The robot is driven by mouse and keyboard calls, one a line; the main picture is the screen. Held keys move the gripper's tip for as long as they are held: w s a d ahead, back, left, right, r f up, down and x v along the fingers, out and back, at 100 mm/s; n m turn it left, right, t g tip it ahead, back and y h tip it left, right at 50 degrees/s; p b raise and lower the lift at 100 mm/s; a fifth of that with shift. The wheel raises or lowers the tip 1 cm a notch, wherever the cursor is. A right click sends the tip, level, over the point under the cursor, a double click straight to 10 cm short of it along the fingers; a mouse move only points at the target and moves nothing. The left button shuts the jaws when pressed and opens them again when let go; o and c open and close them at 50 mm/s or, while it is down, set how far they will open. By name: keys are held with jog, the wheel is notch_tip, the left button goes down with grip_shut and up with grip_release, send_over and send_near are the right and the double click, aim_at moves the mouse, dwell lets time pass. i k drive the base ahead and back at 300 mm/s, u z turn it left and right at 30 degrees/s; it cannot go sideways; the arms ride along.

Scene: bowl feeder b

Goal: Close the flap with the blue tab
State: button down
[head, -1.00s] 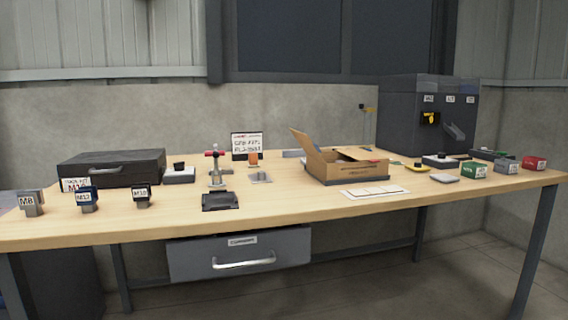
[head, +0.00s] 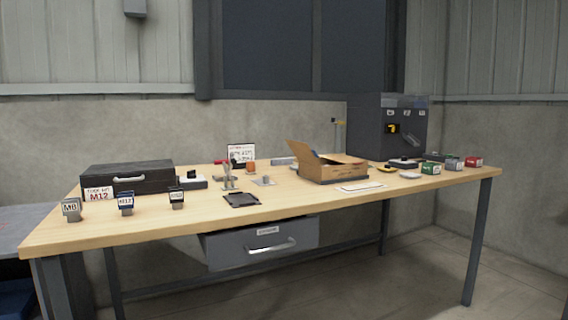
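A brown cardboard box (head: 335,174) stands on the workbench, right of the middle. A tall flap (head: 301,158) stands up and leans outward at its left side. A small patch of blue (head: 316,153) shows beside this flap at the box's opening; I cannot tell whether it is the tab. Lower flaps (head: 343,160) lie at the right of the opening. The inside of the box is mostly hidden. My gripper is not in view.
The wooden workbench (head: 250,216) holds a black case (head: 127,178) at left, a toggle clamp (head: 229,176), a black tray (head: 241,200), and a white sheet (head: 359,187) before the box. A dark cabinet (head: 372,125) stands behind. A grey drawer (head: 259,243) hangs below the front edge.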

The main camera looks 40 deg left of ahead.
aim_at(303, 151)
jog(key=u, duration=1.4)
